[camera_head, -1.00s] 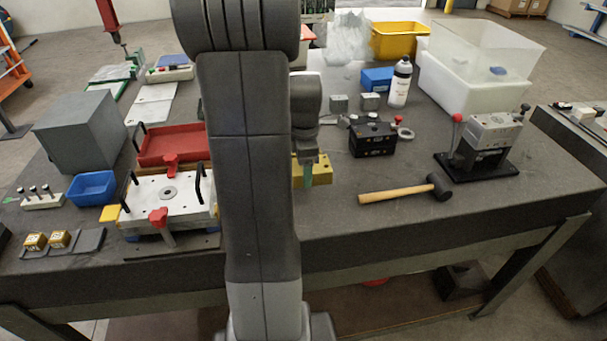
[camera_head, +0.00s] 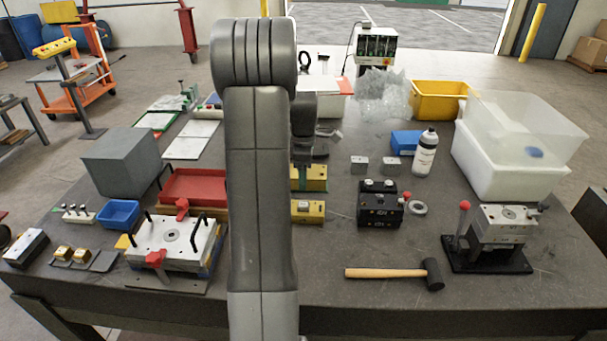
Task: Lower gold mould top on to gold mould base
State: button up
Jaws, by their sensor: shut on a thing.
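The gold mould top (camera_head: 314,178) is a yellow-gold block at the middle of the bench, just right of my arm. My gripper (camera_head: 303,176) reaches down to it and is shut on it; my arm hides its left part and much of the grip. The gold mould base (camera_head: 308,212) shows just below the top in the picture, with a pale inset on its upper face. A dark gap separates the two blocks, so they look apart. My arm also hides the base's left side.
To the right are a black mould (camera_head: 379,205), a metal ring (camera_head: 417,208), a mallet (camera_head: 395,272) and a lever press (camera_head: 490,238). To the left are a white mould plate (camera_head: 150,235) and a red tray (camera_head: 195,184).

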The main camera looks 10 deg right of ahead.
jog(key=b, duration=0.4)
send_over(303, 204)
jog(key=shift+f, duration=2.9)
jog(key=shift+f+b, duration=0.85)
jog(key=shift+f, duration=0.75)
jog(key=o, duration=1.7)
notch_tip(303, 204, up, 14)
jog(key=shift+f+b, duration=0.1)
jog(key=shift+b, duration=0.65)
jog(key=shift+f, duration=0.1)
